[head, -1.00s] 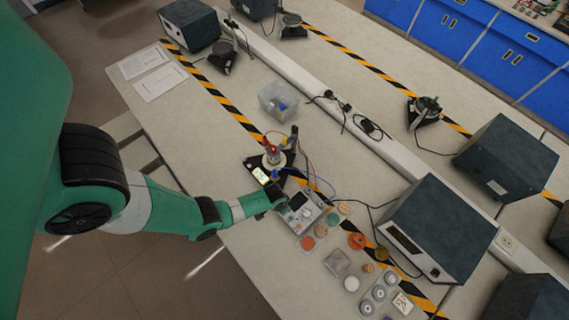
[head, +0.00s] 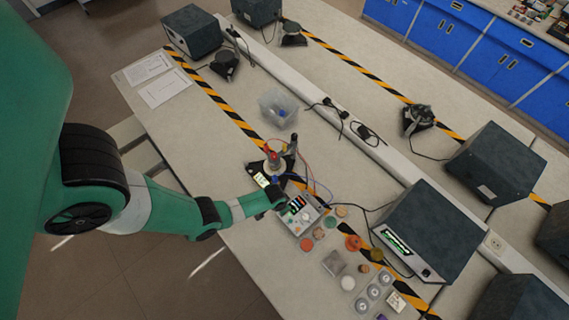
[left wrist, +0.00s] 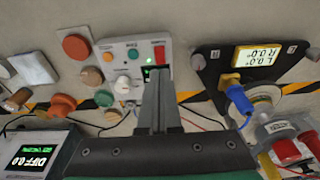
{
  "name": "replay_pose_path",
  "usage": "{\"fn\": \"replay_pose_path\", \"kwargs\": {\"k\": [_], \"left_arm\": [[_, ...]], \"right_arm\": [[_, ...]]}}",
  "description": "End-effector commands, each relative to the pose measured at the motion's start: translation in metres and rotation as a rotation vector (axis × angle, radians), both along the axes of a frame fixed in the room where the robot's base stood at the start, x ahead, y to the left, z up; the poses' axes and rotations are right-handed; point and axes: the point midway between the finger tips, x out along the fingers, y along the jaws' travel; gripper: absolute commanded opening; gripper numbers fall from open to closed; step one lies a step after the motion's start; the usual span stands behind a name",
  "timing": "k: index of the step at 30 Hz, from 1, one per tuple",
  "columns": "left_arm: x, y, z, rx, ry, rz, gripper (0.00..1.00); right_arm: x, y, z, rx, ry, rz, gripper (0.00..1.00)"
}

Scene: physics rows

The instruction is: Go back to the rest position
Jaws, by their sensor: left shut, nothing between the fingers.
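My left gripper (head: 284,192) is at the upper edge of a small grey control box (head: 299,217) on the bench. In the left wrist view my left gripper (left wrist: 158,78) is shut and empty. Its fingertips overlap the box panel (left wrist: 128,56) just below a red switch (left wrist: 159,54) and a lit green light. I cannot tell whether they touch it. My right gripper is in neither view.
Beside the box stands a black-based instrument (head: 272,165) with wires and a lit yellow display (left wrist: 257,56). Several pucks and small parts lie right of the box. A large dark unit (head: 428,230) has a lit screen. A clear bin (head: 277,107) stands farther back.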

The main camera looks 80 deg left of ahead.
Motion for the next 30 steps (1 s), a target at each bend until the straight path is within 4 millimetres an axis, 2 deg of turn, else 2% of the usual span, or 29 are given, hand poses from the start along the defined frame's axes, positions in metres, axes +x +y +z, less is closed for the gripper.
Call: {"fn": "replay_pose_path", "kwargs": {"k": [1, 3, 21, 23, 26, 29, 30], "left_arm": [[0.000, 0.000, 0.009, 0.000, 0.000, 0.000, 0.00], [0.000, 0.000, 0.011, 0.000, 0.000, 0.000, 0.00], [0.002, -0.002, 0.010, 0.001, -0.002, -0.011, 0.00], [0.016, -0.003, 0.015, 0.007, -0.020, -0.027, 0.00], [0.060, -0.002, 0.036, 0.028, -0.090, -0.064, 0.00], [0.126, 0.000, 0.080, 0.062, -0.220, -0.102, 0.00], [0.154, 0.000, 0.103, 0.076, -0.281, -0.117, 0.00]], "right_arm": [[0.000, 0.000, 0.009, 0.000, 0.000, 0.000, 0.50], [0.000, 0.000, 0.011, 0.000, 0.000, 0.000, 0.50], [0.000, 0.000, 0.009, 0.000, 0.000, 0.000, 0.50], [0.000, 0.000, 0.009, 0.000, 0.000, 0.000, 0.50], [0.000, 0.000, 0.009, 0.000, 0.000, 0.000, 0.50], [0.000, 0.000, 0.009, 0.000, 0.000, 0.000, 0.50], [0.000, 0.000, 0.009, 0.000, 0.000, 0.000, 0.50]]}}
